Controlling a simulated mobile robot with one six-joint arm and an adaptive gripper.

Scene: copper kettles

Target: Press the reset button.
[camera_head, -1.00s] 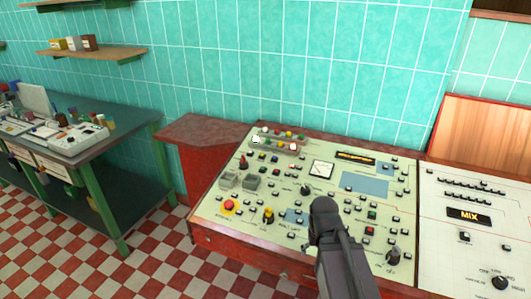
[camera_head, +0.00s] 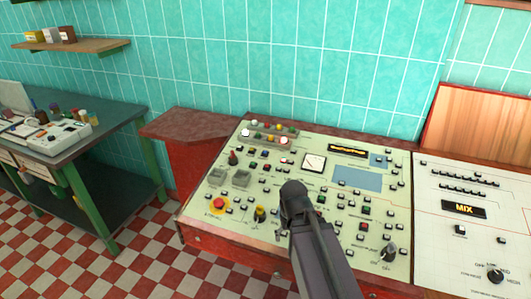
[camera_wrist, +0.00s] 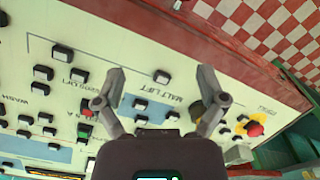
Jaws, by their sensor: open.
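A control panel (camera_head: 330,200) of cream colour with many small dark buttons fills the middle of the head view. I cannot read which one is the reset button. My gripper is open and empty in the wrist view (camera_wrist: 160,103), its two fingers spread over the panel face near the "MALT LIFT" label. A red mushroom button (camera_head: 218,203) on a yellow ring sits at the panel's front left; it also shows in the wrist view (camera_wrist: 255,129). My arm hides part of the panel's front middle in the head view. Contact between fingers and panel cannot be told.
A yellow knob (camera_head: 260,213) and a black knob (camera_head: 388,251) stand up from the panel. A second panel with a "MIX" display (camera_head: 464,209) adjoins on the right. A green-legged workbench (camera_head: 70,145) stands left, with open checkered floor (camera_head: 130,250) between.

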